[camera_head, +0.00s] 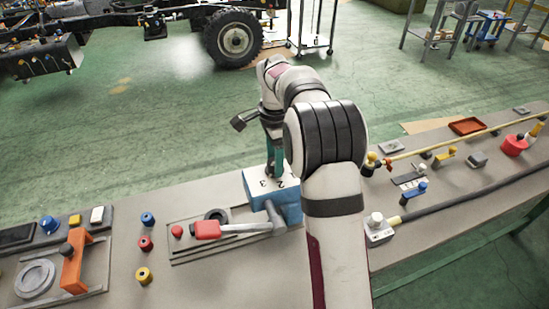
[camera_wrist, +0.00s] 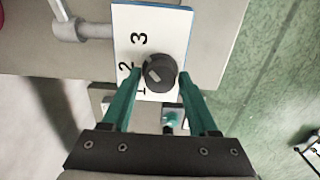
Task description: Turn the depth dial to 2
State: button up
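The depth dial is a dark round knob (camera_wrist: 160,73) with a light mark on its top, set on a white plate (camera_wrist: 155,25). The plate carries the numbers 1, 2 and 3 along the knob's left side in the wrist view. The mark lies on the knob's left part, but I cannot read its exact number. My gripper (camera_wrist: 160,75) has its teal fingers on either side of the knob, very close to it; contact is unclear. In the head view, my gripper (camera_head: 274,172) points down onto the blue box (camera_head: 258,195) with the white numbered top, hiding the knob.
A red-handled lever (camera_head: 208,229) lies on the bench (camera_head: 190,288) left of the box. An orange handle (camera_head: 75,262) and several small knobs are further left. Right of my arm are a white switch block (camera_head: 378,230), a blue-knobbed lever (camera_head: 415,190) and a red button (camera_head: 514,144).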

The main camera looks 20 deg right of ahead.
grip_shut()
jog(key=shift+n, duration=0.3)
jog(key=n, duration=0.3)
jog(key=shift+n, duration=2.5)
jog(key=shift+o, duration=1.8)
grip_release()
